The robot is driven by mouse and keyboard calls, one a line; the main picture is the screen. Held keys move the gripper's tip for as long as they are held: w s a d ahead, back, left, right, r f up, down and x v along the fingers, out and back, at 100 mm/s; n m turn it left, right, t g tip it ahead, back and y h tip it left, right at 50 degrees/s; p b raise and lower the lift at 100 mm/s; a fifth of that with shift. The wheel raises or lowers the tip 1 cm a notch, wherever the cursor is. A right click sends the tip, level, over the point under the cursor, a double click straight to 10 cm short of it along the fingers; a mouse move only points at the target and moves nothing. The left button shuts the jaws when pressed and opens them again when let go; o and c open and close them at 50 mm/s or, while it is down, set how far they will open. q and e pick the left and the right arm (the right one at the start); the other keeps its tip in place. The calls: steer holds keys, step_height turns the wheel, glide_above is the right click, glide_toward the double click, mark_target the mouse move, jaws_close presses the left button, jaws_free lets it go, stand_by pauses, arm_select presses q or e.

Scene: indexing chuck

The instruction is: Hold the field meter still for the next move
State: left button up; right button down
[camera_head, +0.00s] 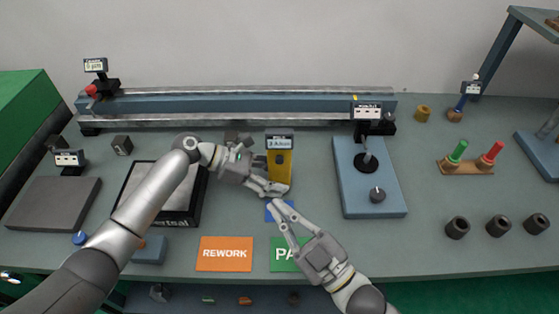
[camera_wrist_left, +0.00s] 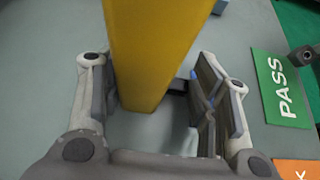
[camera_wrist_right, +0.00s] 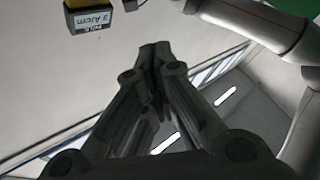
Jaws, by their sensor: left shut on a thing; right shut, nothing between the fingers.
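The field meter (camera_head: 280,172) is a yellow upright block with a dark display head on top, near the middle of the bench. My left gripper (camera_head: 277,190) is shut on its lower body from the left. In the left wrist view the yellow body (camera_wrist_left: 155,50) stands between the two fingers (camera_wrist_left: 155,95). My right gripper (camera_head: 277,207) is shut and empty, just in front of the meter, over a blue patch (camera_head: 272,215). The right wrist view shows its closed fingertips (camera_wrist_right: 155,55) and the meter's display head (camera_wrist_right: 92,20), reading about 3 A/cm, apart from them.
An orange REWORK card (camera_head: 225,254) and a green PASS card (camera_head: 284,262) lie at the front. A blue fixture with a knob (camera_head: 372,200) stands to the right. A long rail (camera_head: 235,105) runs along the back. Several dark cylinders (camera_head: 498,226) stand at the far right.

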steer(key=w, duration=0.8)
steer(key=shift+w, duration=0.25)
stand_by(1.2)
steer(key=shift+w, duration=0.4)
steer(key=shift+w, duration=0.5)
stand_by(0.6)
stand_by(0.3)
steer(key=shift+s, duration=0.95)
steer(key=s, duration=0.5)
